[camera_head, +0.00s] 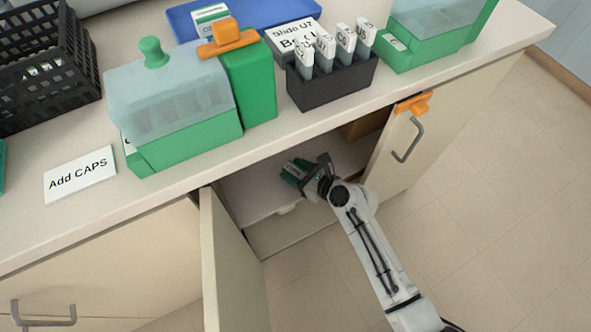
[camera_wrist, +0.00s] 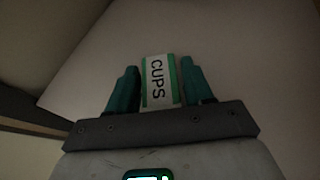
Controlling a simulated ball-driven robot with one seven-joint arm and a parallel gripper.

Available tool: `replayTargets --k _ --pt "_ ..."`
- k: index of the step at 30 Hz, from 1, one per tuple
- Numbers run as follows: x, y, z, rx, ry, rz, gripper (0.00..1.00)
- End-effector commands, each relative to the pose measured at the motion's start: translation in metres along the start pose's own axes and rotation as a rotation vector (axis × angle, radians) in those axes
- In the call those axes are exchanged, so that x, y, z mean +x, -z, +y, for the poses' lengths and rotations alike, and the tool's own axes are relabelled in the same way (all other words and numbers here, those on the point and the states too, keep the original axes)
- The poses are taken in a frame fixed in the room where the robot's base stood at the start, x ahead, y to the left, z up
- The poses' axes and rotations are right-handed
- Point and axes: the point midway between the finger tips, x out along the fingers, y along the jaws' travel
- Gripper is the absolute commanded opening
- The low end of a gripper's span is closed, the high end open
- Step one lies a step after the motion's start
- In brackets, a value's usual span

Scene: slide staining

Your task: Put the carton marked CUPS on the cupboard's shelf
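The CUPS carton (camera_wrist: 160,82), white-labelled with green edges, sits between the two teal fingers of my gripper (camera_wrist: 160,92) in the wrist view. In the head view my gripper (camera_head: 303,172) reaches into the open cupboard under the counter, and the carton's pale label shows small among the dark green fingertips. The cupboard's shelf (camera_head: 250,190) is a pale board below the carton. I cannot tell whether the carton touches it.
An open cupboard door (camera_head: 232,265) stands left of my arm. A handled cupboard front (camera_head: 425,130) with an orange clip (camera_head: 413,103) is on the right. A brown object (camera_head: 365,125) is deeper inside on the right. The counter edge (camera_head: 290,140) overhangs the opening.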

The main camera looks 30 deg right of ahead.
Motion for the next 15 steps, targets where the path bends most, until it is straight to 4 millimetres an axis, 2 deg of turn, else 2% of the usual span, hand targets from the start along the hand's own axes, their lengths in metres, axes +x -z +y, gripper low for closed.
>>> replayTargets --k 1,5,13,15 --pt "-0.0001 -0.0002 0.0000 0.000 0.000 0.000 0.56" --pt "-0.0001 -0.0002 0.0000 0.000 0.000 0.000 0.67" --pt "-0.0011 -0.0028 0.0001 0.000 0.000 -0.001 0.67" --pt "-0.0068 -0.0017 -0.0002 0.001 0.001 0.001 0.67"
